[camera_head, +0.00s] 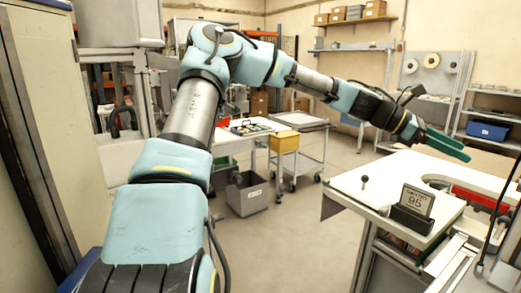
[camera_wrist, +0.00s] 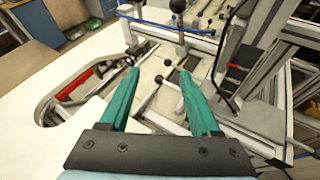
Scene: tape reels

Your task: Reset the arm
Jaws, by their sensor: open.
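My arm stretches from the lower left across the head view to the right. My gripper (camera_head: 447,145) is at its end, above the white worktable (camera_head: 380,185). In the wrist view my gripper (camera_wrist: 157,88) shows two green fingers spread wide apart, with nothing between them. Beyond the fingers lies a bench fixture with metal rods and black ball knobs (camera_wrist: 178,6).
A sign reading 95 (camera_head: 417,201) stands on the worktable near a small black knob (camera_head: 364,181). A red part (camera_wrist: 88,80) sits in a curved recess. A metal frame (camera_wrist: 265,60) rises at right in the wrist view. A grey bin (camera_head: 247,194) stands on the open floor.

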